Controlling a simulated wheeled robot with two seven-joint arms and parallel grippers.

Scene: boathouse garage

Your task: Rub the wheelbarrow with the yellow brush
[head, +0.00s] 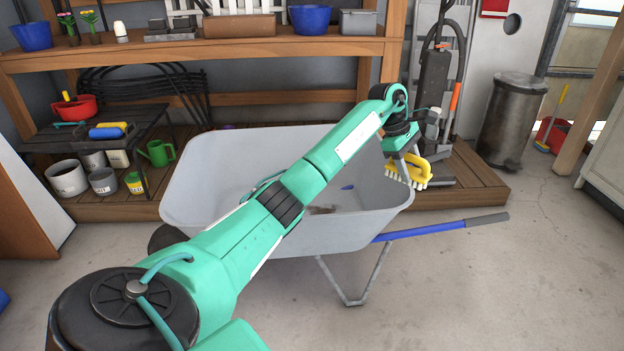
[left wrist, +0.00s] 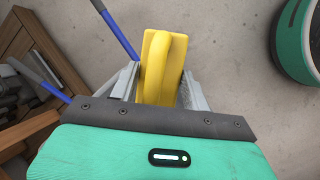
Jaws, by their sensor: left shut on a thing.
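The grey wheelbarrow (head: 330,236) with blue handles stands on the floor in the middle of the head view. Brown and blue marks show inside its tray, partly hidden behind my left arm. My left gripper (head: 408,167) is shut on the yellow brush (head: 416,171) and holds it at the tray's right end, bristles facing down. In the head view I cannot tell whether the bristles touch the rim. The left wrist view shows the brush (left wrist: 162,68) between both fingers, with the blue handles (left wrist: 118,35) beside it. My right gripper is not in view.
A wooden shelf (head: 250,52) with pots and boxes runs behind the wheelbarrow. A low wooden platform (head: 478,190) with a vacuum cleaner (head: 434,85) lies behind right. A metal bin (head: 512,120) stands farther right. The floor at right is clear.

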